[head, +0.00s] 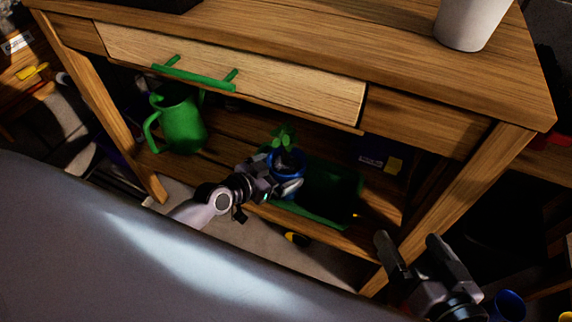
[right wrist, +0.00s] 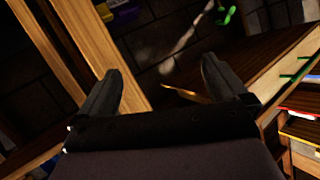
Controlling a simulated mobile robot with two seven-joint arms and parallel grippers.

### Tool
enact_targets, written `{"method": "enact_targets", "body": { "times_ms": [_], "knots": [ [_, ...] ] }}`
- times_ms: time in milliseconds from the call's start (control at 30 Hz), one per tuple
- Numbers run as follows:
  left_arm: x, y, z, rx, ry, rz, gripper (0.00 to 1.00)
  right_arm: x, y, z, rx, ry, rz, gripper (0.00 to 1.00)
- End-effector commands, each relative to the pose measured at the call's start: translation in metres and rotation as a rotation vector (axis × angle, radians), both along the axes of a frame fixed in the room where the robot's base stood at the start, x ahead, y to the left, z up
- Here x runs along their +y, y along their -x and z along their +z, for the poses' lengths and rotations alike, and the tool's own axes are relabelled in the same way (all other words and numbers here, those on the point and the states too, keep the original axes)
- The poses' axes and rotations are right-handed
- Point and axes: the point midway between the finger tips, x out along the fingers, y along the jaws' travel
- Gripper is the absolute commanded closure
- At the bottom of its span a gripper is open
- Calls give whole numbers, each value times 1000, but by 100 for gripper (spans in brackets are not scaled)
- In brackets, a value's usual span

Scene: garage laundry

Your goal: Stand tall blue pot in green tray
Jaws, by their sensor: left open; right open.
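A blue pot (head: 289,187) with a green-leaved plant stands on the table's lower shelf in the head view, at the left part of the dark green tray (head: 335,189). Its base is partly hidden, so I cannot tell whether it rests on the tray floor. My left gripper (head: 268,184) is open, close against the pot's left side. My right gripper (head: 408,240) is open and empty in front of the table's right leg. Its two spread fingers also show in the right wrist view (right wrist: 160,70), with nothing between them.
A green watering can (head: 180,122) stands on the shelf to the left. Above is a drawer (head: 230,72) with a green handle. A white pot (head: 470,22) stands on the tabletop. A dark box with a yellow patch (head: 383,158) sits behind the tray. The table's right leg (head: 440,195) is near my right gripper.

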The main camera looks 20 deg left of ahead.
Motion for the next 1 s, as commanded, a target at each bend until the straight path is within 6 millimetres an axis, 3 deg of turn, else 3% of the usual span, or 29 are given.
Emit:
{"method": "enact_targets", "body": {
  "times_ms": [133,300,567,667,767,900,1000],
  "knots": [
    [13,29,16,3,-4,-2,0,7,-2,8,48,-39,12,0],
    [24,55,27,2,-2,-3,0,-1,1,7,49,15,-8,0],
    [33,76,35,0,0,-1,0,-8,2,7,43,59,-22,0],
    [18,84,40,10,24,-18,0,-9,2,6,43,63,-23,0],
    [-19,101,54,32,76,-48,0,-9,2,6,42,65,-24,0],
    [-68,128,89,71,152,-60,0,-9,2,6,41,64,-24,0],
    [-85,141,114,93,190,-34,0,-9,2,6,42,65,-24,0]
  ]
}}
